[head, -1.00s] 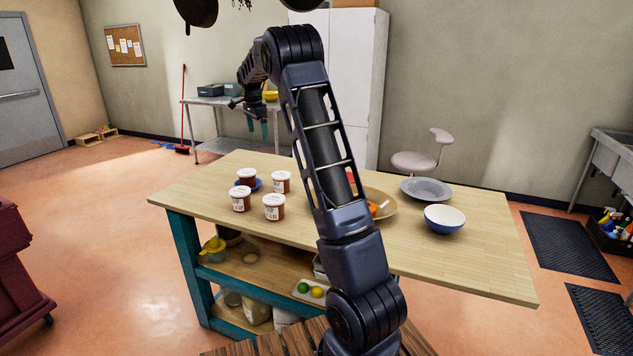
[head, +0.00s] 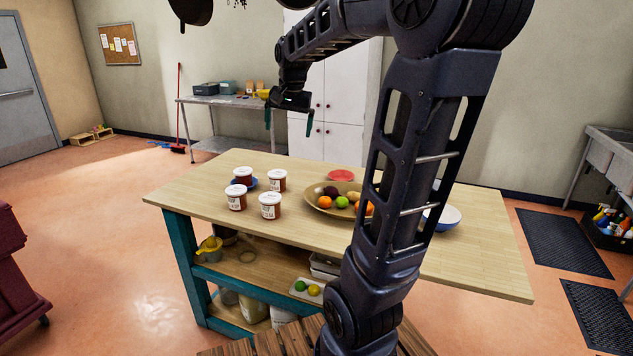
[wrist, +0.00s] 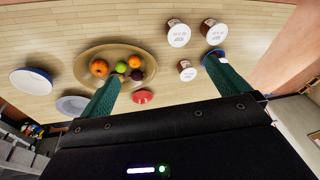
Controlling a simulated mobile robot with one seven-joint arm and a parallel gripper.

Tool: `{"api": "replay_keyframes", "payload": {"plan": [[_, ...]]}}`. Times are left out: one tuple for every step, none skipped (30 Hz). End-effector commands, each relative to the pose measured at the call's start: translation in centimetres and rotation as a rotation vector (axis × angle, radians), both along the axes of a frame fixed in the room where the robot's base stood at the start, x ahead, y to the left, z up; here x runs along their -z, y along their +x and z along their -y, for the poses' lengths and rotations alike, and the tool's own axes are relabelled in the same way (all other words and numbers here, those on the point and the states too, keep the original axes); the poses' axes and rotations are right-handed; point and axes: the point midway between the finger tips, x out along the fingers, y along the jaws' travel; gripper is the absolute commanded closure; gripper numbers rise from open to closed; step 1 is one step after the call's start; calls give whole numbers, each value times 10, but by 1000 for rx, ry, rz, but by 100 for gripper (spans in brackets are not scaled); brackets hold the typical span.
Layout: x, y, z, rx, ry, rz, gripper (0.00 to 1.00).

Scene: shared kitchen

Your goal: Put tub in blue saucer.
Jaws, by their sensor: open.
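Several white-lidded tubs of red-brown content stand on the island's left part: a front tub (head: 270,205), a left tub (head: 236,197), a right tub (head: 277,180) and a back tub (head: 243,175). The blue saucer (head: 253,184) shows around the back tub's base; whether that tub sits in it or just before it I cannot tell.
A wooden fruit bowl (head: 318,205) stands right of the tubs, with a red dish (head: 341,176) behind it. A blue-and-white bowl (head: 447,217) is partly behind my arm. A grey plate (wrist: 73,105) lies nearby. The island's front left is clear.

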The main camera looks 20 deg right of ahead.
Motion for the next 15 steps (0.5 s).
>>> {"api": "replay_keyframes", "payload": {"plan": [[1, -19, 0, -34, -9, 14, 0], [2, -29, 0, -57, -14, 22, 0], [5, -43, 1, -87, -23, 30, 0], [8, -53, 1, -109, -30, 35, 0], [10, -63, 1, -131, -37, 43, 0], [13, -76, 1, -160, -47, 53, 0], [16, -85, 1, -183, -55, 60, 0], [20, -95, 1, -206, -64, 66, 0], [24, -108, 1, -236, -74, 75, 0], [28, -117, 0, -258, -84, 81, 0], [32, -127, 0, -279, -93, 87, 0], [38, -139, 0, -308, -105, 96, 0], [42, -148, 0, -330, -115, 102, 0], [47, -156, 0, -350, -124, 108, 0], [52, -167, 0, -377, -136, 115, 0]]}}
